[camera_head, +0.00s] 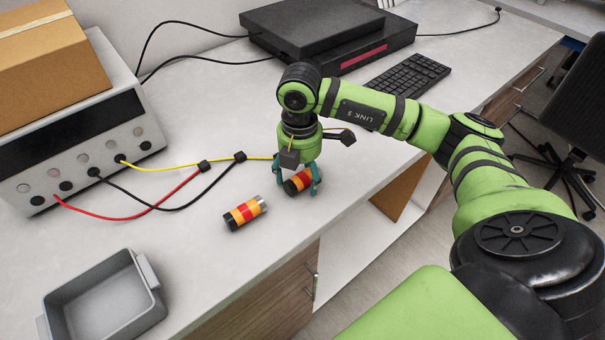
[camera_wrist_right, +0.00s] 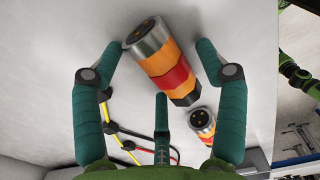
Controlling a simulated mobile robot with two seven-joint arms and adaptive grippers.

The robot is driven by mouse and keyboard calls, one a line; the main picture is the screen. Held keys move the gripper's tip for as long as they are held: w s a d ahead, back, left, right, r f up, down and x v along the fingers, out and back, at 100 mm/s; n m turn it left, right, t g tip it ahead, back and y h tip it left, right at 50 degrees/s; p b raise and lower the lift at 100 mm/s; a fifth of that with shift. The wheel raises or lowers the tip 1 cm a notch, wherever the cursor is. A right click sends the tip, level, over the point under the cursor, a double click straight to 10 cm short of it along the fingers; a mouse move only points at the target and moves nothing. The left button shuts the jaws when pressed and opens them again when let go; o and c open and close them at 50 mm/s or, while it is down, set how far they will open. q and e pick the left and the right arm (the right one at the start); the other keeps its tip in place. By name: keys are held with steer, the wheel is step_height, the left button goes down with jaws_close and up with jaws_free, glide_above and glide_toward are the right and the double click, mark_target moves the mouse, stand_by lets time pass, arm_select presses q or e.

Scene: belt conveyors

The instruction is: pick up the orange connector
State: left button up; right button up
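An orange connector with a red band, a black section and a metal end (camera_head: 299,182) lies on the white table under my right gripper. A similar orange and red connector (camera_head: 245,213) lies apart, to its left. My right gripper (camera_head: 304,189) points down, its fingers on either side of the first connector. In the right wrist view that connector (camera_wrist_right: 165,62) lies between the two spread teal fingers (camera_wrist_right: 160,52), with gaps at both sides. A third finger is below it. The other connector (camera_wrist_right: 203,123) shows smaller beyond. My left gripper is not in view.
A grey bin (camera_head: 140,268) stands at the front left. A grey instrument (camera_head: 70,140) with red, black and yellow cables is at the left, a cardboard box (camera_head: 50,60) on top. A keyboard (camera_head: 408,77) and black cases (camera_head: 320,30) are behind. The table's front edge is close.

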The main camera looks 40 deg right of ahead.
mark_target(304, 173)
steer(key=c, duration=0.9)
steer(key=shift+o, duration=0.2)
steer(key=shift+r, duration=0.15)
steer(key=shift+r, duration=0.25)
steer(key=r, duration=0.1)
steer(key=r+b, duration=0.2)
steer(key=shift+s+d+r, duration=0.25)
steer(key=shift+d, duration=0.1)
steer(key=s+d+r+b, duration=0.3)
steer(key=s+d+r, duration=0.3)
steer(key=s, duration=0.2)
steer(key=shift+s+d+r, duration=0.2)
steer(key=shift+s+r, duration=0.15)
steer(key=shift+r, duration=0.05)
